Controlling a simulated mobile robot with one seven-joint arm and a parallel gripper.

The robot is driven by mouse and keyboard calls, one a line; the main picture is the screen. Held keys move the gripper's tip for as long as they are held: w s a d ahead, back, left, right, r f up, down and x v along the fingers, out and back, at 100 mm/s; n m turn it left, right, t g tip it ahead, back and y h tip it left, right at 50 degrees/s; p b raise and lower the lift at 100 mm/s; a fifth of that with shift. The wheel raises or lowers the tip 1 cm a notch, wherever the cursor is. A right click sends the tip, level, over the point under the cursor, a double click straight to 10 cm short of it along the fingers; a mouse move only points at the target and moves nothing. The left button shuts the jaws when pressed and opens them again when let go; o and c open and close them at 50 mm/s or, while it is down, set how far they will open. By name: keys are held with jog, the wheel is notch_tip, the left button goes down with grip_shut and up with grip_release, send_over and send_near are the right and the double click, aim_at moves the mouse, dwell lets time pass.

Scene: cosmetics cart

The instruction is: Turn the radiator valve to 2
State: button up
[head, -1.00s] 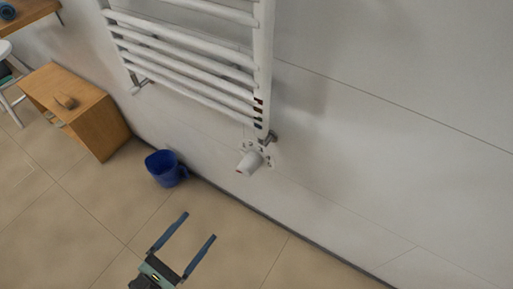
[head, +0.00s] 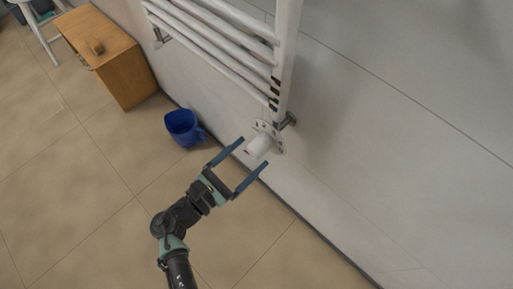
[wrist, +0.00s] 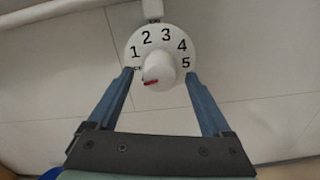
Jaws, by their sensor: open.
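The radiator valve has a white knob (head: 260,146) below the towel radiator's lower right corner. In the wrist view the knob (wrist: 159,68) sits in front of a round white dial plate (wrist: 158,40) with black numbers 1 to 5 running left to right over the top. A red mark (wrist: 151,83) shows on the knob's lower left part, below the 1 and away from the 2. My gripper (head: 253,152) is open, its two blue fingers pointing at the valve. In the wrist view the fingertips lie on either side of the knob, with gaps visible; exact depth is unclear.
The white towel radiator (head: 226,40) hangs on the wall above the valve. A blue mug-like container (head: 183,127) stands on the floor left of my gripper. A wooden box-like stool (head: 124,75) stands farther left.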

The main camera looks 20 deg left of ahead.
aim_at(250, 154)
jog(key=shift+x, duration=1.7)
grip_shut()
